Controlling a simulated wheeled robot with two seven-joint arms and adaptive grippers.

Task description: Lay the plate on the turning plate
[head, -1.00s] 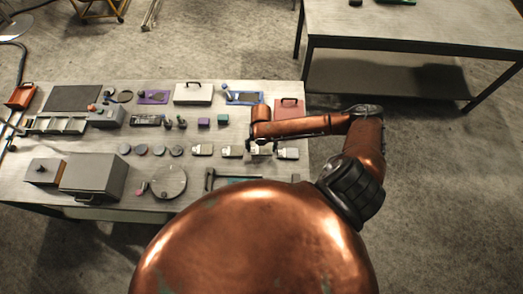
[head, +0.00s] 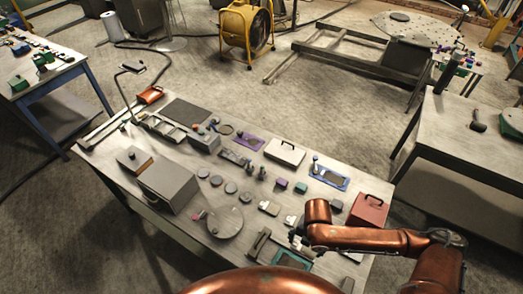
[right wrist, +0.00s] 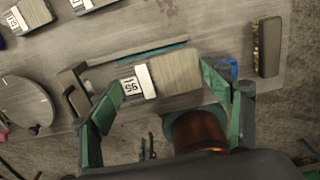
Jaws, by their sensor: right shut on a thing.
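The plate (right wrist: 178,80) is a grey rectangle with a white band and a numbered label at its left end. My right gripper (right wrist: 160,92) is shut on it, with green fingers at its two ends. In the head view my right gripper (head: 299,241) is over the front right of the workbench, where the plate is hard to make out. The turning plate (head: 225,222) is a round grey disc near the bench's front edge, left of my gripper. It also shows at the left edge of the right wrist view (right wrist: 22,112). My left gripper is not in view.
A grey box (head: 168,187) stands left of the turning plate. A slotted holder with a teal strip (head: 291,260) lies by my right gripper. Several small round discs (head: 217,180) are behind the turning plate. A red case (head: 369,210) stands at the bench's right end.

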